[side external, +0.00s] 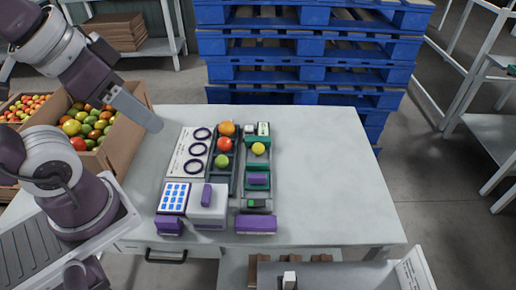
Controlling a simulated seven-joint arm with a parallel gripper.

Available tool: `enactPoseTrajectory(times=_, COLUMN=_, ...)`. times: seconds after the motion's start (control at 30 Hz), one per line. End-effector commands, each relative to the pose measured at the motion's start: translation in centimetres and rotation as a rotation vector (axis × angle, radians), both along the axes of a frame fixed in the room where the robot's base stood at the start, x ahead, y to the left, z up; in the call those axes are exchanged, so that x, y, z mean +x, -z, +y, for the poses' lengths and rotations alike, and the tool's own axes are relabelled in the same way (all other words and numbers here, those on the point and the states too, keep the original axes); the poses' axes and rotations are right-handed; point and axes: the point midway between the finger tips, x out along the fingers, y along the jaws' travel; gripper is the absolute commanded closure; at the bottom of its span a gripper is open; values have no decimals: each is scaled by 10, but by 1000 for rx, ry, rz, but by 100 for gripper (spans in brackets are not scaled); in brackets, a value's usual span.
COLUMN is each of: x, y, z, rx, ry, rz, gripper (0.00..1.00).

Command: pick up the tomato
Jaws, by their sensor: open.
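On the table, a red tomato (225,144) sits in a dark tray (212,178) between a larger orange tomato (227,128) behind it and a green tomato (221,161) in front. A yellow tomato (258,149) sits apart, to the right, on a second dark holder with green parts. My gripper (143,112) is at the upper left, angled down towards the table's left edge. It is open, well apart from the tomatoes, and nothing shows between its fingers.
A white card with several dark rings (195,149) lies left of the tray. A blue-keyed pad (173,197), a white box (207,208) and purple blocks (256,224) stand in front. Crates of mixed tomatoes (92,128) stand left. The table's right half (330,170) is clear. Blue pallets (310,75) are behind.

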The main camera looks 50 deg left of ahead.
Motion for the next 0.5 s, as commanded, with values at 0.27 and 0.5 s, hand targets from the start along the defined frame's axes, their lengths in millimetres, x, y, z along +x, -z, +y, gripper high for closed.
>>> enactPoseTrajectory(times=0.27, x=16, y=-5, z=1, rx=-9, ry=-21, rz=25, gripper=56)
enactPoseTrajectory(times=0.5, x=163, y=9, z=21, rx=-72, ry=-198, rz=192, gripper=56)
